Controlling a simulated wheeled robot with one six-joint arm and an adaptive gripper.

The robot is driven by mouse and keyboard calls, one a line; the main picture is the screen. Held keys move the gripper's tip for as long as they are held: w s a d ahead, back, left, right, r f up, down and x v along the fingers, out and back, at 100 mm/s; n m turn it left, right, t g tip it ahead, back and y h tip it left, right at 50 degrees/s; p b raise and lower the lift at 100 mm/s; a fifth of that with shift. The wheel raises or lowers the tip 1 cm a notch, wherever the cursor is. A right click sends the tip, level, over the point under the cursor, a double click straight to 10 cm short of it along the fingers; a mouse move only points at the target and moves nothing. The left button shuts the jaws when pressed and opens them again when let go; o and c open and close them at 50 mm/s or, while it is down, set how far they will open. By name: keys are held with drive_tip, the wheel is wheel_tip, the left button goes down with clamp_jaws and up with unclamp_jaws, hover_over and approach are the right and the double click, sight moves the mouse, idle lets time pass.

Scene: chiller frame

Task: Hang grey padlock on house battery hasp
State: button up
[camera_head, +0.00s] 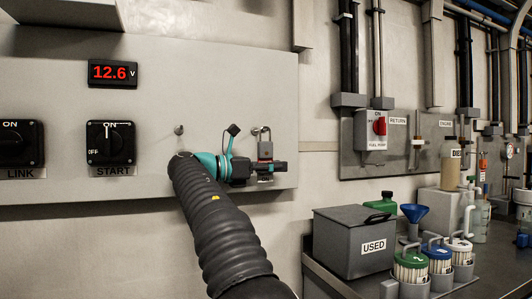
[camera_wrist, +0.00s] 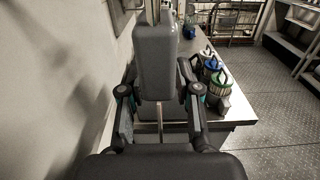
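The grey padlock (camera_head: 265,149) is at the right part of the wall panel, shackle up and body upright. In the wrist view the padlock body (camera_wrist: 155,62) fills the space between my fingertips, with part of the shackle at the top edge. My gripper (camera_head: 279,167) points right along the panel, and its fingers (camera_wrist: 156,82) close in on both sides of the padlock. A small label below the padlock is mostly covered by my gripper.
The grey panel (camera_head: 110,60) carries a 12.6 V display (camera_head: 112,73), LINK (camera_head: 17,145) and START (camera_head: 110,142) switches and a small peg (camera_head: 179,129). A bench at right holds a USED box (camera_head: 350,240) and several filter jars. Free floor (camera_wrist: 275,105) lies right of the bench.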

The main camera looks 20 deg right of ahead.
clamp_jaws()
drive_tip(key=shift+r, duration=0.2)
drive_tip(key=s+r+b, duration=0.1)
drive_tip(key=s+b, duration=0.2)
drive_tip(key=s, duration=1.5)
drive_tip(key=shift+b, duration=0.4)
